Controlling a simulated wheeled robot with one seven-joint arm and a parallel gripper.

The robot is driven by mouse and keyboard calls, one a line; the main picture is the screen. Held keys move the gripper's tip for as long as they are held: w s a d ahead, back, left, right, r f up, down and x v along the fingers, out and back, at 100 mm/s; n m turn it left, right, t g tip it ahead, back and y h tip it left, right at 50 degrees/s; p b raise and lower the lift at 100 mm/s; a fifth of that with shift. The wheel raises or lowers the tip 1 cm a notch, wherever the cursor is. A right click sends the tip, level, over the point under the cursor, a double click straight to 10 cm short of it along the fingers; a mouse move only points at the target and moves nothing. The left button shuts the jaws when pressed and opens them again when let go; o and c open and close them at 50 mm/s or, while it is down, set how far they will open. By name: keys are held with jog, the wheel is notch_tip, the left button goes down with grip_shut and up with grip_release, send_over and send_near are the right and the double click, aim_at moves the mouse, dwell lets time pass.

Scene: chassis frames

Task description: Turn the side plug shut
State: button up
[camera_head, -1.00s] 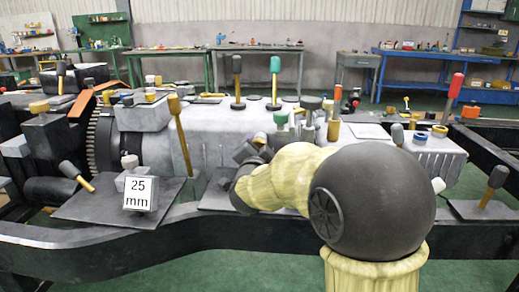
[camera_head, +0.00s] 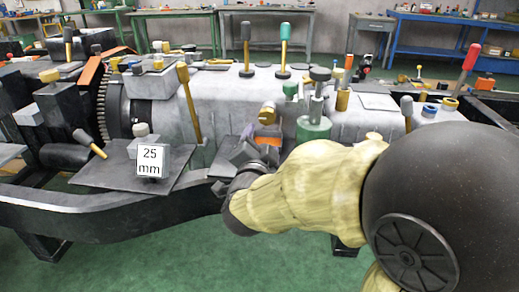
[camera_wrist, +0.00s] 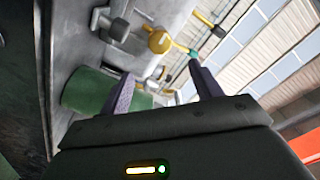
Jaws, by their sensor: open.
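My gripper (camera_wrist: 162,69) is open, with its two purple fingers apart at the machine's side. In the head view my gripper (camera_head: 262,134) is partly hidden behind my own wrist, beside the grey machine block. A small brass-coloured round piece (camera_head: 268,112) shows just above it; I cannot tell for sure whether this is the side plug. In the wrist view a gold round knob (camera_wrist: 160,40) lies beyond the fingers, and a pale short rod (camera_wrist: 150,86) shows between them. No contact with the fingers is clear.
A green cylinder (camera_head: 313,129) stands just right of my gripper, and a green drum shows left of the fingers in the wrist view (camera_wrist: 88,92). A tall brass-handled peg (camera_head: 190,105) and a "25 mm" sign (camera_head: 151,161) are to the left. The dark chassis rail (camera_head: 110,228) runs in front.

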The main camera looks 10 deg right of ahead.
jog(key=v, duration=0.4)
jog(key=shift+s+a+p, duration=0.1)
jog(key=shift+s+p, duration=0.1)
jog(key=shift+p, duration=0.1)
notch_tip(320, 180, down, 10)
jog(key=n+g+y+p, duration=0.4)
jog(key=n+g+y, duration=0.25)
jog(key=n, duration=0.25)
jog(key=s+d+f+n+g+p, duration=0.2)
jog(key=s+d+f+n+g, duration=0.25)
jog(key=s+g, duration=0.5)
notch_tip(320, 180, up, 37)
jog(key=s+d+t+p, duration=0.1)
jog(key=s+p, duration=0.1)
jog(key=p, duration=3.6)
jog(key=shift+m+h, duration=0.35)
jog(key=shift+h, duration=0.1)
